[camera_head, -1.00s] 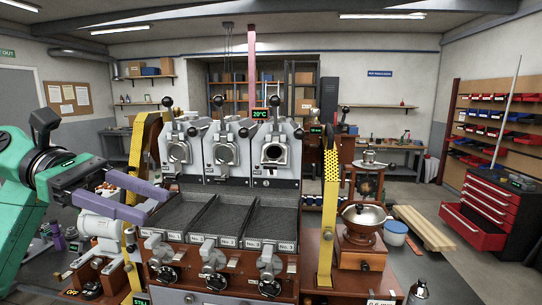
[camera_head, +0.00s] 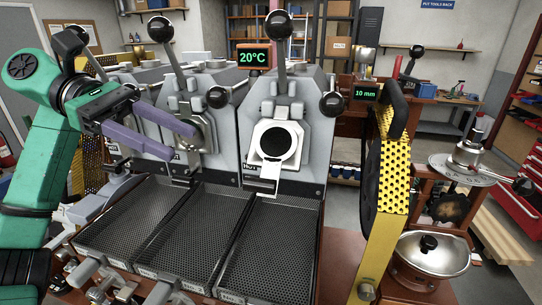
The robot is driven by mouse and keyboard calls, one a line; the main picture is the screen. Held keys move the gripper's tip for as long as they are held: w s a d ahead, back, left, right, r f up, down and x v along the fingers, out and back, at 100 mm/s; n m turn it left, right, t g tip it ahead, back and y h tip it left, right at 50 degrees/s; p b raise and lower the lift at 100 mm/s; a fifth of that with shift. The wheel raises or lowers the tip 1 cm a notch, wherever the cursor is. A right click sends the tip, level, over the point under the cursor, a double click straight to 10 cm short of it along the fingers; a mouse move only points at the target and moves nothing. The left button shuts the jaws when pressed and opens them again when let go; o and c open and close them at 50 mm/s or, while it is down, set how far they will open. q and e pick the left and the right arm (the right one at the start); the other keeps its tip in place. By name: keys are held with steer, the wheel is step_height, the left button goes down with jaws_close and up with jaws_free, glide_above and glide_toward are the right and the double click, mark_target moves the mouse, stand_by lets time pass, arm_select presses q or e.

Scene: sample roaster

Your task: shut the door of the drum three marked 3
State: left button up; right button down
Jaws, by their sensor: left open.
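Drum three (camera_head: 300,110) is the rightmost of three grey drum housings. Its front has a pale square frame around a dark round opening (camera_head: 276,144), which is uncovered. A pale flap (camera_head: 268,178) hangs below the opening, and I take it to be the open door. A lever with a black ball (camera_head: 333,103) sticks out at its right. My left gripper (camera_head: 183,142) is open and empty, its two purple fingers reaching in front of drum two (camera_head: 208,105). Its fingertips are left of drum three's opening and apart from the flap. My right gripper is not in view.
Mesh trays (camera_head: 265,250) lie below the drums. Tall levers with black balls (camera_head: 160,29) rise above them. A yellow perforated guard (camera_head: 392,190) stands right of drum three, with a metal-lidded grinder (camera_head: 432,255) beyond. The space before drum three is free.

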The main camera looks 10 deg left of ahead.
arm_select(q)
glide_toward(256, 178)
steer(key=s, duration=0.1)
steer(key=p+x, duration=0.1)
steer(key=x, duration=0.2)
steer(key=w+x, duration=0.1)
steer(key=x, duration=0.2)
steer(key=p+x, duration=0.1)
steer(key=x, duration=0.3)
steer(key=shift+w+a+f+p, duration=0.15)
steer(key=shift+a+f+p, duration=0.05)
steer(key=shift+f+p, duration=0.15)
steer(key=shift+s+d, duration=0.2)
steer(key=shift+s, duration=0.15)
steer(key=shift+w+f, duration=0.15)
steer(key=shift+w, duration=0.15)
jaws_close()
steer(key=shift+s, duration=0.1)
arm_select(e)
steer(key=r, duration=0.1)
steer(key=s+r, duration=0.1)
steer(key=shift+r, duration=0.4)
